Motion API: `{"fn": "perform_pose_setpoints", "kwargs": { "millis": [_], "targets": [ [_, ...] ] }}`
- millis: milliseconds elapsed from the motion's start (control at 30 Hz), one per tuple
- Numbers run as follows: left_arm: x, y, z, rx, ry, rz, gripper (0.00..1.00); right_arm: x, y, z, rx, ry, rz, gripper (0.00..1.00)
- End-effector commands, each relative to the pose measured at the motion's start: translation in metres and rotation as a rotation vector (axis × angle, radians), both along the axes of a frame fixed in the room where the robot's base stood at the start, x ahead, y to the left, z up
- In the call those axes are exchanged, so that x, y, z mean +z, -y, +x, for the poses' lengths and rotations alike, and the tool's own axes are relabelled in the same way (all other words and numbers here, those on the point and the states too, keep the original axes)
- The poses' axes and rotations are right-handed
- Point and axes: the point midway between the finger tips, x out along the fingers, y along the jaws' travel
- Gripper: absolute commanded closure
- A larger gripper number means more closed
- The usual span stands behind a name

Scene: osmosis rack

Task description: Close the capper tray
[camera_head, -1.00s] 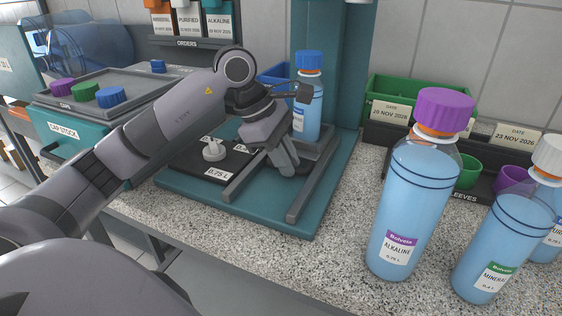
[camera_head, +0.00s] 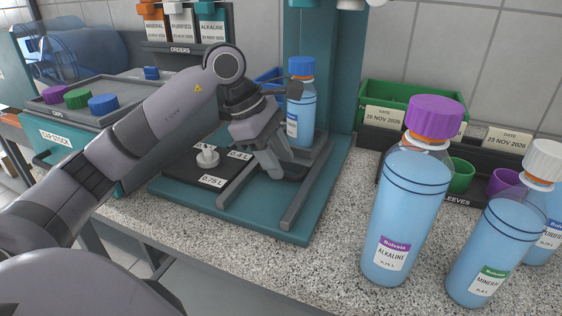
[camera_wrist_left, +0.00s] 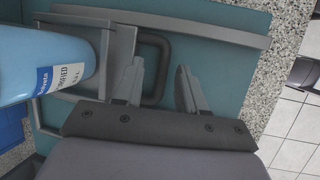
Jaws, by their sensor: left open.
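The capper has a teal column and base (camera_head: 325,205) with two grey rails. Its grey tray (camera_wrist_left: 122,42) sits between the rails and carries a blue-capped bottle of blue water (camera_head: 302,112), upright in the head view. The bottle's label shows at the left of the wrist view (camera_wrist_left: 45,68). A dark loop handle (camera_wrist_left: 163,48) sticks out from the tray. My left gripper (camera_head: 272,165) is low over the base, in front of the bottle. In the wrist view its fingers (camera_wrist_left: 160,85) are apart, with the handle's outer bar between them. My right gripper is out of view.
A purple-capped alkaline bottle (camera_head: 408,215) and a mineral bottle (camera_head: 497,250) stand on the counter at right. A teal cap-stock box (camera_head: 62,140) is at left. A black 0.75 L plate (camera_head: 195,170) lies beside the rails. Speckled counter in front is clear.

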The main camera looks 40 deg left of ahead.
Motion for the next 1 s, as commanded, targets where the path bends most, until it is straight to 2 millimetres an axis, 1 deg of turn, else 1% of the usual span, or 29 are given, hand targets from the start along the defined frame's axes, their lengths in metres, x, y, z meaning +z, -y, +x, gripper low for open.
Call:
{"fn": "perform_pose_setpoints", "kwargs": {
  "millis": [33, 100, 200, 333, 467, 1000],
  "targets": [
    [0.010, -0.003, -0.002, 0.001, 0.003, 0.000, 0.60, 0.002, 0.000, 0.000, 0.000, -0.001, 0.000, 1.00],
    [0.022, -0.008, -0.005, 0.002, 0.005, 0.001, 0.60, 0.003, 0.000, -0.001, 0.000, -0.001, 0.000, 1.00],
    [0.035, -0.012, -0.009, 0.002, 0.005, 0.001, 0.60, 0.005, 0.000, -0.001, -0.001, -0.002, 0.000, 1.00],
    [0.047, -0.017, -0.013, 0.001, 0.003, 0.000, 0.60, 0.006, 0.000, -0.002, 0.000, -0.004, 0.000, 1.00],
    [0.051, -0.018, -0.014, 0.001, 0.002, -0.001, 0.60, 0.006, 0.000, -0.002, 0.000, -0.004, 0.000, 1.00],
    [0.052, -0.018, -0.014, 0.000, 0.001, -0.001, 0.60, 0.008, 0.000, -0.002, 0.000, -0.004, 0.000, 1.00]
  ]
}}
